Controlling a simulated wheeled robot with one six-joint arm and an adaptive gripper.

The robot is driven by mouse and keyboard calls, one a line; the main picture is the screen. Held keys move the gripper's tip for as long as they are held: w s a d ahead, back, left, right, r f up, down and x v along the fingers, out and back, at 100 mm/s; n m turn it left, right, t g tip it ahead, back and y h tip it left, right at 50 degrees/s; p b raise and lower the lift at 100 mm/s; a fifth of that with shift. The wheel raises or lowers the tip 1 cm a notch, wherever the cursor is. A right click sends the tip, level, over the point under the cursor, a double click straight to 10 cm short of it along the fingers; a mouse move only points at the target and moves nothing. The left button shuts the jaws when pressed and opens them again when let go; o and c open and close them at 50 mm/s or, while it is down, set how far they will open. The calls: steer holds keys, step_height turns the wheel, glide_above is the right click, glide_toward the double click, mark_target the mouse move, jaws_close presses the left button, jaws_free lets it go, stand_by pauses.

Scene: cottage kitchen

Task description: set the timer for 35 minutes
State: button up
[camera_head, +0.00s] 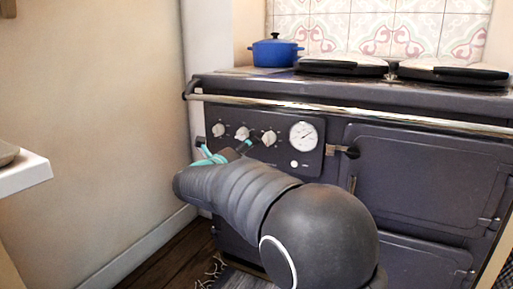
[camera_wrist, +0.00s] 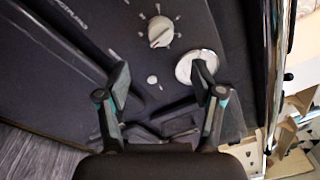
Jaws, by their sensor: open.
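The dark range cooker's control panel (camera_head: 262,150) carries three pale knobs: left (camera_head: 218,130), middle (camera_head: 242,133) and right (camera_head: 269,138). A round white gauge (camera_head: 303,136) is to their right. I cannot read which control is the timer. My gripper (camera_head: 224,148) is open just in front of the panel, below the knobs. In the wrist view, one white knob (camera_wrist: 160,30) with marks around it lies beyond the open, empty fingertips (camera_wrist: 162,76). Its grip bar slants; its setting is too small to read. The right finger partly covers the gauge (camera_wrist: 186,68).
A small white button (camera_head: 294,164) sits below the gauge. A metal rail (camera_head: 350,111) runs across above the panel. A cooker door (camera_head: 430,178) with a latch is at the right. A blue pot (camera_head: 275,52) stands on top. A wall (camera_head: 85,130) is at the left.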

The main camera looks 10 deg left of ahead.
mark_target(266, 141)
steer(key=shift+v, duration=0.8)
steer(key=w+d+n+p, duration=0.1)
steer(key=w+n+p, duration=0.2)
steer(key=n, duration=0.5)
steer(key=w+d+n+y+p, duration=0.1)
steer(key=w+d+n+p, duration=0.1)
steer(key=n, duration=0.6)
steer(key=w+d+n+p, duration=0.2)
steer(key=w+n+p, duration=0.2)
steer(key=n, duration=0.5)
steer(key=shift+w+d+t+y+p, duration=0.2)
steer(key=shift+w+t+y+p, duration=0.15)
steer(key=shift+w, duration=0.55)
